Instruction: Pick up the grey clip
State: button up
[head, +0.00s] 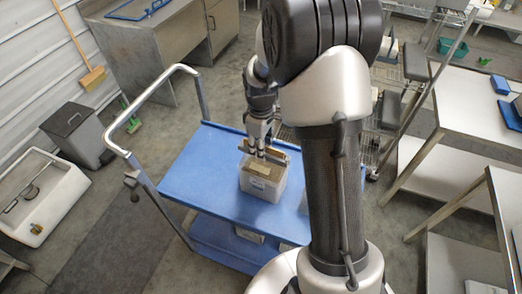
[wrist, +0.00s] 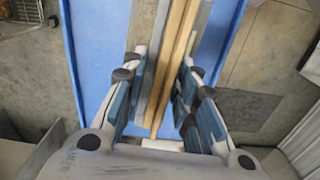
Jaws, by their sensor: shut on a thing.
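A pale tub (head: 263,187) stands on the blue cart, with tan and grey strips across its open top. My gripper (head: 259,152) points down at these strips from above. In the wrist view, my gripper (wrist: 160,80) has its fingers on both sides of long tan slats (wrist: 176,60) and a grey strip (wrist: 155,70), which run between them. It is shut on a grey piece among these, which I take for the grey clip; its outline is partly hidden by the fingers. I cannot tell whether it is clear of the tub.
The blue cart (head: 190,180) has a metal push handle (head: 150,95) at its left and a lower shelf. My arm hides its right side. A grey bin (head: 76,135) and white sink (head: 40,200) are at left. Benches (head: 465,110) stand at right. Floor at lower left is clear.

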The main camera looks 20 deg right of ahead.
notch_tip(320, 180, up, 25)
jog(key=p, duration=0.9)
dwell(0.4)
dwell(0.4)
